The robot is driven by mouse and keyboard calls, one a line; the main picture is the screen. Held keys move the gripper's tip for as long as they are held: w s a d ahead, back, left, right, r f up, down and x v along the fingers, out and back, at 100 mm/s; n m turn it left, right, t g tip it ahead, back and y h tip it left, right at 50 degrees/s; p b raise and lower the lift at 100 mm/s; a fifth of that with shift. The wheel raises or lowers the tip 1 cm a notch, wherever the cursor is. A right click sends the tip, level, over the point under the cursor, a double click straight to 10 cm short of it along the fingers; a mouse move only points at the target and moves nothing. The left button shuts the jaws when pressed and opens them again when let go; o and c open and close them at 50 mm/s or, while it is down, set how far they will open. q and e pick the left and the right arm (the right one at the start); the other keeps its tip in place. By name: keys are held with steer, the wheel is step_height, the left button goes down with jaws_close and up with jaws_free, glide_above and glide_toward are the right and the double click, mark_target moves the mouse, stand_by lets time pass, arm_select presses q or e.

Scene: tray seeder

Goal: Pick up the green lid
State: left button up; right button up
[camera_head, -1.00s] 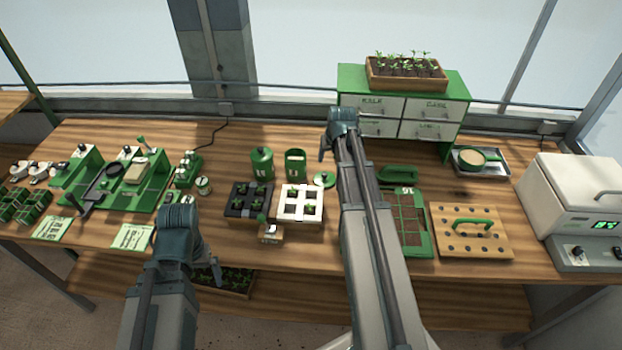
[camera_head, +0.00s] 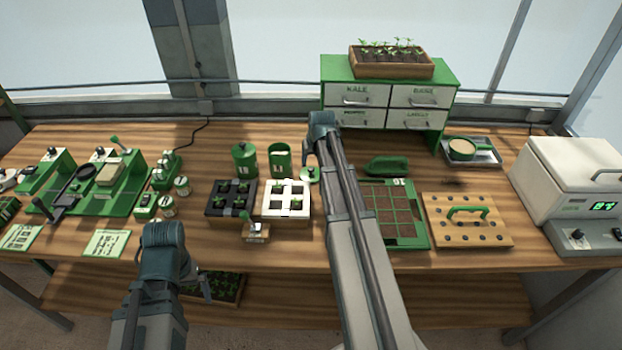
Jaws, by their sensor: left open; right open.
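The green lid (camera_head: 308,175) is a small round disc on the bench, just right of the open green canister (camera_head: 281,160). The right arm partly hides it. A second green canister (camera_head: 244,162), with its lid on, stands to the left. My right gripper (camera_head: 309,152) is open, with nothing seen in it. In the picture it appears just above and behind the lid; its height over the bench is hard to tell. My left gripper (camera_head: 203,290) is open and empty at the bench's front edge, well left of the lid.
Dark (camera_head: 218,211) and white (camera_head: 273,210) seedling trays stand in front of the canisters. A green soil tray (camera_head: 417,242) and a wooden dibber board (camera_head: 436,229) lie right of my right arm. A drawer cabinet (camera_head: 388,95) stands behind.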

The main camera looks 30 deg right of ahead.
mark_target(311, 169)
steer(key=shift+b+x, duration=2.5)
steer(key=shift+x, duration=0.15)
steer(key=shift+a+r, duration=0.1)
steer(key=shift+c, duration=0.4)
jaws_close()
